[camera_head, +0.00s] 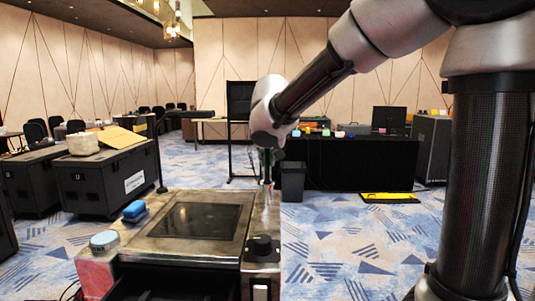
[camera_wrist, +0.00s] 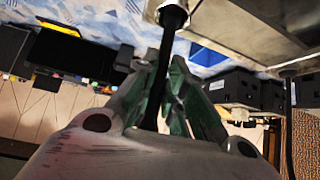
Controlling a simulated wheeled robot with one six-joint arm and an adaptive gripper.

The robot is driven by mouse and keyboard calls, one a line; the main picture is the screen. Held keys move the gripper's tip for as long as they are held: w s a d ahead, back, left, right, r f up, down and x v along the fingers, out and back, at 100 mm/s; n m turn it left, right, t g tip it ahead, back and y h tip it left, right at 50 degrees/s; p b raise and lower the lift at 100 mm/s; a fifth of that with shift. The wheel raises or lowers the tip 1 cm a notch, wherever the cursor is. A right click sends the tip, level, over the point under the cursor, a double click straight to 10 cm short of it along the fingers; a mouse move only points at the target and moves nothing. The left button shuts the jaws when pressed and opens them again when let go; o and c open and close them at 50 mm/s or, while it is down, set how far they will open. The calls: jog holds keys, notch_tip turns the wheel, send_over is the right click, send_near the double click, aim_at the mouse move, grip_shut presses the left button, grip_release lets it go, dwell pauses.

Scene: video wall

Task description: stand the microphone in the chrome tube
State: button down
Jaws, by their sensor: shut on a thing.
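My gripper (camera_wrist: 170,75) is shut on the microphone (camera_wrist: 169,40), a slim black rod that runs out past the fingers in the wrist view. The rod's far, wider end is at the pale metal chrome tube (camera_wrist: 153,9) at the top edge. They overlap there, and I cannot tell whether the end is inside the tube or only in front of it. In the head view my gripper (camera_head: 268,163) points down over the right side of the metal-topped console. The chrome tube (camera_head: 264,212) looks like a bright upright piece below it. The microphone is hard to make out there.
The console (camera_head: 165,246) has a dark screen (camera_head: 201,220), a black knob (camera_head: 262,246), a blue object (camera_head: 134,211) and a pale round object (camera_head: 104,240). A thin black stalk stands at its back left. Black cases (camera_head: 105,183) stand left; a black-draped table (camera_head: 350,163) stands behind.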

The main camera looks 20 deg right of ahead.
jog(key=shift+f, duration=0.6)
jog(key=c, duration=1.4)
grip_release()
jog(key=v, duration=1.2)
